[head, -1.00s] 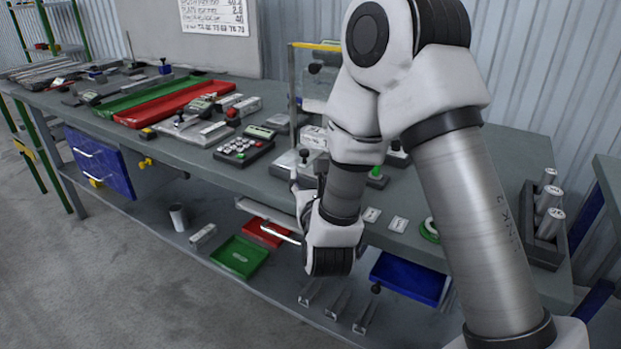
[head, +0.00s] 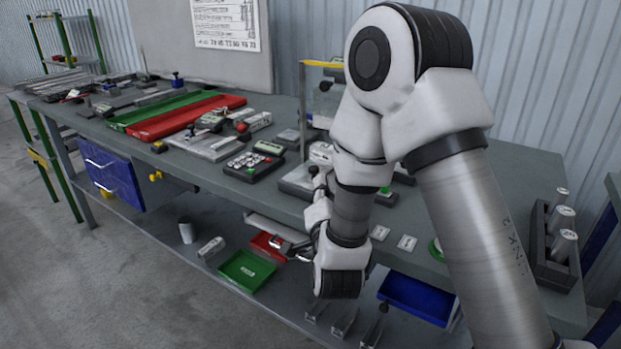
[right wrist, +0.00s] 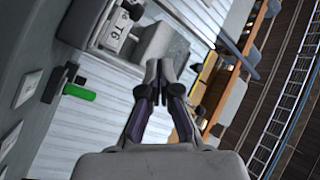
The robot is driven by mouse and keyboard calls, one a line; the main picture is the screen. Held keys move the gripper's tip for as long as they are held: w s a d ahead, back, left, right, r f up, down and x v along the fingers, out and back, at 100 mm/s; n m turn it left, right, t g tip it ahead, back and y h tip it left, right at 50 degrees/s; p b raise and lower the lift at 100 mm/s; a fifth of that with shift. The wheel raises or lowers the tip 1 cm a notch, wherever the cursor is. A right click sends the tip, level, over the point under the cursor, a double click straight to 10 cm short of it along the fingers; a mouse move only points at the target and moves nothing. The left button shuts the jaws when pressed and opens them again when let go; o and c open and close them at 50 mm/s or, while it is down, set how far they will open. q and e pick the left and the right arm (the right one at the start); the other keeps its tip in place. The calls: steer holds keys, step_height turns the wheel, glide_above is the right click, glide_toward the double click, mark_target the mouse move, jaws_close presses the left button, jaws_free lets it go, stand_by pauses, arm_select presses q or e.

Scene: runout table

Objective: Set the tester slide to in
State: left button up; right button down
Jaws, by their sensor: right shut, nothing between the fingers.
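No part is clearly marked as the tester slide. A grey fixture (head: 296,183) with a black knob (head: 313,171) stands near the table's front edge, partly hidden by my right arm. A numbered white block (head: 321,152) stands behind it; a similar numbered block (right wrist: 114,36) shows beside a grey block (right wrist: 160,44) in the right wrist view. A green-topped part (head: 385,191) sits right of my forearm; a green handle (right wrist: 79,92) shows in the wrist view. My right gripper (head: 283,246) is shut and empty, in front of the table edge; its fingertips (right wrist: 160,66) meet in the wrist view. My left gripper is out of view.
A keypad device (head: 248,165), a green tray (head: 165,108) and a red tray (head: 185,119) lie left on the table (head: 226,194). White cards (head: 407,243) lie right of my wrist. A shelf below holds a green bin (head: 247,270) and a blue bin (head: 417,298).

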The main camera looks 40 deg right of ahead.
mark_target(311, 179)
steer(key=s+a+f+n+y+p, duration=0.15)
steer(key=n+p, duration=0.45)
steer(key=n, duration=0.9)
steer(key=s+a+f+n+y+p, duration=0.1)
steer(key=a+n+p, duration=0.3)
steer(key=n, duration=1)
steer(key=p+x, duration=0.1)
steer(key=x, duration=0.2)
steer(key=p+x, duration=0.1)
steer(key=x, duration=0.2)
steer(key=p+x, duration=0.1)
steer(key=x, duration=0.2)
steer(key=shift+d+f, duration=0.25)
steer(key=shift+d, duration=0.2)
steer(key=w+d, duration=0.1)
steer(key=w+d+p, duration=0.1)
steer(key=d, duration=0.1)
steer(key=shift+d+p, duration=0.15)
steer(key=shift+p, duration=0.15)
steer(key=shift+w+d+f, duration=0.1)
steer(key=shift+d+f, duration=0.1)
steer(key=shift+d, duration=0.15)
